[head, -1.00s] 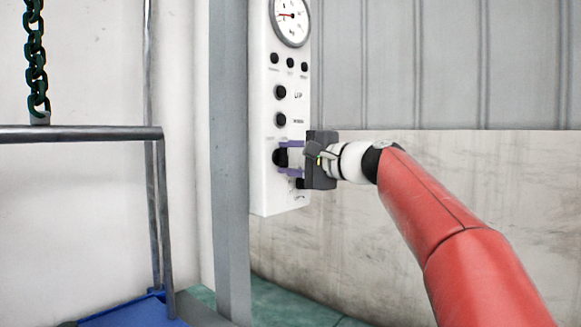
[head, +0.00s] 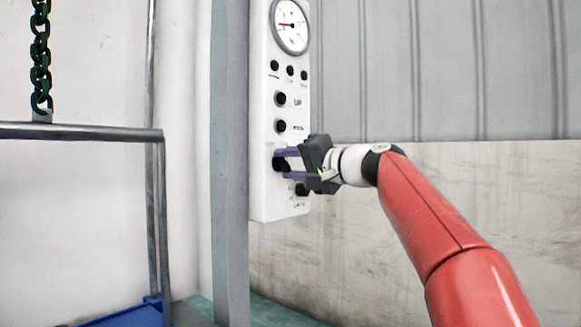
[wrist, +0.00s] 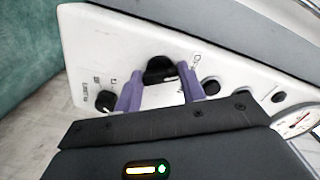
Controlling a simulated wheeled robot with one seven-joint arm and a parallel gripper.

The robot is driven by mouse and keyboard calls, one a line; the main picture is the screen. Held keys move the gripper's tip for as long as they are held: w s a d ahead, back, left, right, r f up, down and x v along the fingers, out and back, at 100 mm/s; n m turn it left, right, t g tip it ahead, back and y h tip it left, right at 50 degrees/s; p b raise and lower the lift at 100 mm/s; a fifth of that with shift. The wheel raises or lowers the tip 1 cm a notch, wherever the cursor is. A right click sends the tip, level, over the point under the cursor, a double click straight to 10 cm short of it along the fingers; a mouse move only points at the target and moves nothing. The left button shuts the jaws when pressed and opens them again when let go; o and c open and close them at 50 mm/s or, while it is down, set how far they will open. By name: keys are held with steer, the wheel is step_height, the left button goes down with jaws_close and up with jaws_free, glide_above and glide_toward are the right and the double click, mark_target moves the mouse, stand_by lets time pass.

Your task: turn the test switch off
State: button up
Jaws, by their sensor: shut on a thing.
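A white control panel (head: 265,205) is fixed to a grey post and carries black knobs and buttons. My gripper (head: 283,164) reaches it from the right and is shut on a large black rotary switch (head: 279,162) low on the panel. In the wrist view the two purple fingers of my gripper (wrist: 162,88) stand on either side of this switch (wrist: 160,68), which sits turned between them. The fingers hide part of the switch. Its label is too small to read, so I cannot confirm that it is the test switch.
A smaller black knob (wrist: 105,100) sits just below the held switch. Further black buttons (head: 281,99) and a round gauge (head: 291,25) are above it. A metal rail frame (head: 80,132) and a hanging chain (head: 40,60) are at left.

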steer(key=shift+f, duration=0.15)
steer(key=o, duration=1)
steer(key=b+v, duration=0.2)
steer(key=v, duration=0.5)
steer(key=shift+s+d, duration=0.25)
steer(key=shift+d, duration=0.05)
